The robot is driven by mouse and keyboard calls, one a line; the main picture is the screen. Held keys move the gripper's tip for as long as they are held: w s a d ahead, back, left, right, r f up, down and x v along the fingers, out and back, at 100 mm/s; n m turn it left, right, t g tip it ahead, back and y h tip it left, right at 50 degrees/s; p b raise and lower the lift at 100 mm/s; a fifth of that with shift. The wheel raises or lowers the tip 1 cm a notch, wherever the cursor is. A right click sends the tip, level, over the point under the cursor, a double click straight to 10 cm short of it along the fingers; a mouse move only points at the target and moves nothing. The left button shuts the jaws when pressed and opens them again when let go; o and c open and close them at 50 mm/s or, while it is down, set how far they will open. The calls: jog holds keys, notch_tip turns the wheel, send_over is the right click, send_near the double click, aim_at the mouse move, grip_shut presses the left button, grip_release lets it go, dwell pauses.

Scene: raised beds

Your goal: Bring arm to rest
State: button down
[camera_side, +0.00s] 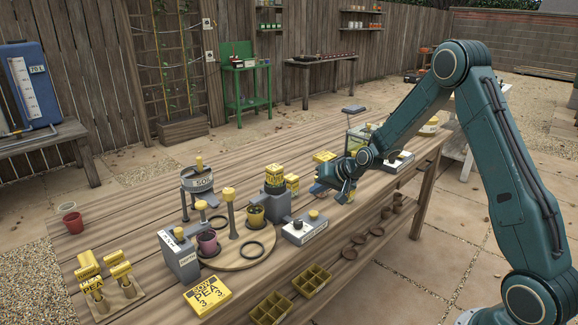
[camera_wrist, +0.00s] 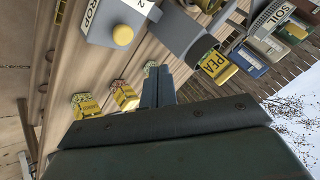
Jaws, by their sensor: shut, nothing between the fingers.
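My gripper (camera_side: 318,188) hangs over the right half of the long wooden table (camera_side: 120,200), its arm coming in from the right of the side view. Its fingers are together with nothing between them; they also show in the wrist view (camera_wrist: 158,74). Just left of the gripper in the side view, a grey dispenser (camera_side: 276,203) carries a yellow block at its top. A grey box with a yellow knob (camera_side: 306,227) stands below and left of the gripper. The fingers appear apart from both, though the exact height above the table is hard to tell.
A red pot (camera_side: 73,222) stands far left. Bare wood lies at the back left.

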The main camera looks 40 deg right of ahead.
dwell(0.4)
jog(key=s+a+r+n+g, duration=0.1)
jog(key=s+a+r+n, duration=0.1)
jog(key=s+a+r, duration=0.45)
jog(key=s+a+r+n+g, duration=0.1)
jog(key=s+a+r+n, duration=0.25)
jog(key=s+r, duration=0.55)
jog(key=s+a+r+n, duration=0.1)
jog(key=s+a+r, duration=0.1)
jog(key=s, duration=0.8)
jog(key=s+a+r+n+g+h, duration=0.1)
jog(key=s+a+r, duration=0.1)
jog(key=s, duration=0.8)
jog(key=shift+s+a+r+g, duration=0.25)
jog(key=shift+a+g, duration=0.05)
jog(key=shift+a, duration=0.05)
